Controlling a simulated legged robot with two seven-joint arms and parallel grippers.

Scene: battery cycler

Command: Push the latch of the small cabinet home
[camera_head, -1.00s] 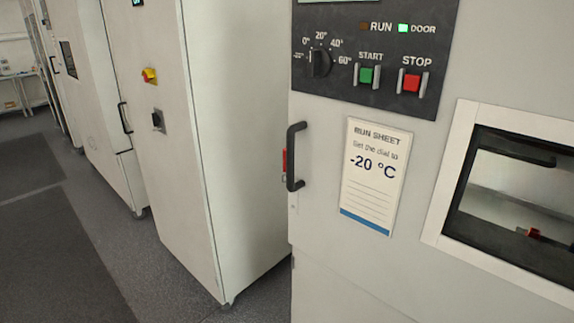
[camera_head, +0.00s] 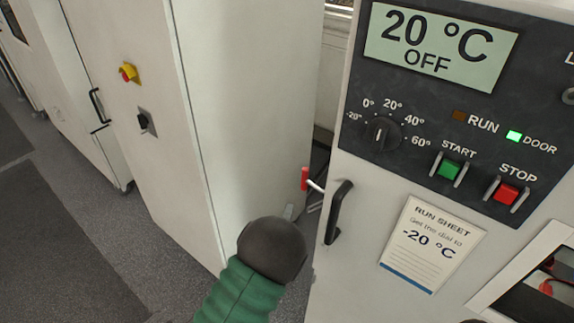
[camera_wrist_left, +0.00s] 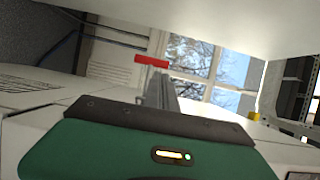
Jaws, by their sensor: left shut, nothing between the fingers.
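The small cabinet (camera_head: 345,262) stands at the right in the head view, with a black door handle (camera_head: 338,212). Its latch (camera_head: 305,179) is a red grip on a pale rod, sticking out to the left of the door edge. My left gripper (camera_head: 289,211) is shut and empty, just below and left of the latch; its green and dark body hides part of the floor gap. In the left wrist view, the red latch grip (camera_wrist_left: 151,59) lies just beyond the grey fingers (camera_wrist_left: 156,88); I cannot tell whether they touch. My right gripper is not seen.
A tall white cabinet (camera_head: 250,90) stands close on the left, leaving a narrow gap beside the latch. The panel shows 20 °C OFF, with the green DOOR lamp (camera_head: 514,136) lit. A run sheet (camera_head: 432,244) is on the door. Grey floor is free at lower left.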

